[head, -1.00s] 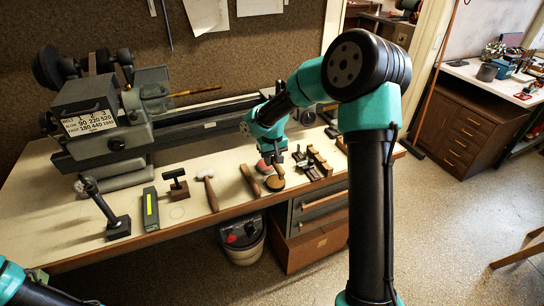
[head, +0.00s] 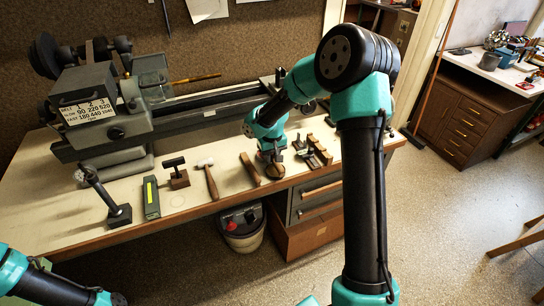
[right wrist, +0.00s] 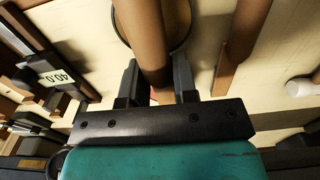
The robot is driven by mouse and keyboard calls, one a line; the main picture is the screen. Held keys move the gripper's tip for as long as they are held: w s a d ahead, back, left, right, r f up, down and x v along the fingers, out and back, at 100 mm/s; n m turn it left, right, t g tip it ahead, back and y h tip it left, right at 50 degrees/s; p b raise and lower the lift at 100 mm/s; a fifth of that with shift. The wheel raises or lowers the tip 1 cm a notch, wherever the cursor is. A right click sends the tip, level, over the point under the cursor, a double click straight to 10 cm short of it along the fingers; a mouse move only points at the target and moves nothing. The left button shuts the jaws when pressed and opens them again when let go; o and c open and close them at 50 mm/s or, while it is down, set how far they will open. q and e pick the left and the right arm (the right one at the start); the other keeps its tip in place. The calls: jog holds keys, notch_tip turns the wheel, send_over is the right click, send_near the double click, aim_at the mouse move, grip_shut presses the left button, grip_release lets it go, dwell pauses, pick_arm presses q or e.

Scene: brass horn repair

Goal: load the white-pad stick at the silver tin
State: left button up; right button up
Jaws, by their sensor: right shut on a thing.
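My right gripper (head: 271,158) is low over the front right of the bench. In the right wrist view it (right wrist: 156,68) is shut on a brown wooden stick (right wrist: 143,30). The stick's pad is hidden, so its colour cannot be told. A round tin (head: 276,172) with a brownish top is right by the gripper; its dark rim (right wrist: 187,32) shows behind the stick in the wrist view. I cannot tell whether stick and tin touch, or whether this tin is the silver one. My left gripper (head: 117,299) is at the bottom left, its jaws unclear.
Another wooden stick (head: 250,168) lies left of the tin, then a hammer (head: 209,180). A dark wooden rack (head: 317,150) stands to the right. The bench's front edge is close to the tin.

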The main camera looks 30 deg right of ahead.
jog(key=shift+f, duration=0.6)
dwell(2.1)
jog(key=shift+r, duration=0.1)
jog(key=shift+r, duration=3.45)
jog(key=w+a+f+m, duration=0.1)
jog(key=w+a, duration=0.1)
jog(key=a, duration=1.5)
jog(key=shift+m, duration=0.3)
